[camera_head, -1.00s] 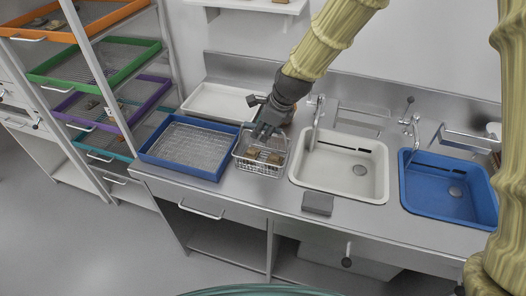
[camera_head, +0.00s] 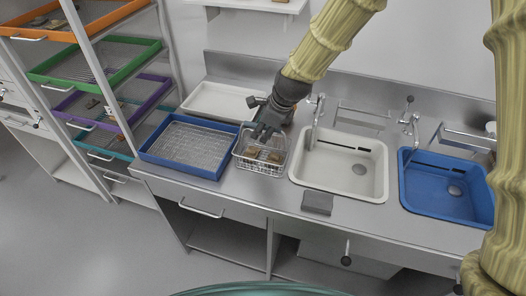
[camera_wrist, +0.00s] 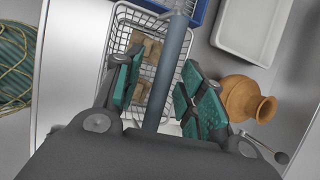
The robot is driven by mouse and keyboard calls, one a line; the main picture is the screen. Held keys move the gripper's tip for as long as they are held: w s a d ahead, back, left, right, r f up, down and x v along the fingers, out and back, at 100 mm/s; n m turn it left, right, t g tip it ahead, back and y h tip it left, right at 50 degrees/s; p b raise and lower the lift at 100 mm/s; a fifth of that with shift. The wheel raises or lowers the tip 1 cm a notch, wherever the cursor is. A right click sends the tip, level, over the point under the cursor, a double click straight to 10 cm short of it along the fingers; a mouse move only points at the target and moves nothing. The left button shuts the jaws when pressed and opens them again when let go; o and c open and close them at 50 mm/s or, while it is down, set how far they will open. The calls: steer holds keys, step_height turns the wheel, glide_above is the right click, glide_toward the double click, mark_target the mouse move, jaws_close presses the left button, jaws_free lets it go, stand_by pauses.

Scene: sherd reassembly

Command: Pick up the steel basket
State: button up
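The steel basket (camera_head: 262,168) is a wire basket on the steel counter, between the blue tray and the white sink. It also shows in the wrist view (camera_wrist: 119,40), with brown sherds (camera_wrist: 146,50) inside. A thick blue-grey bar, seemingly its handle (camera_wrist: 168,75), runs across above it. My gripper (camera_head: 265,132) is over the basket, pointing down. In the wrist view my gripper (camera_wrist: 163,92) has its green-padded fingers spread, one on each side of the bar, with gaps visible. The lower end of the bar is hidden by the gripper body.
A blue tray with mesh (camera_head: 190,172) stands close left of the basket. A white tray (camera_head: 197,113) is behind. A white sink (camera_head: 340,190) is close right. An orange-brown vase (camera_wrist: 240,98) stands beside the basket. A grey block (camera_head: 317,203) lies at the front edge.

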steer(key=shift+c, duration=0.5)
jaws_close()
steer(key=shift+r, duration=0.15)
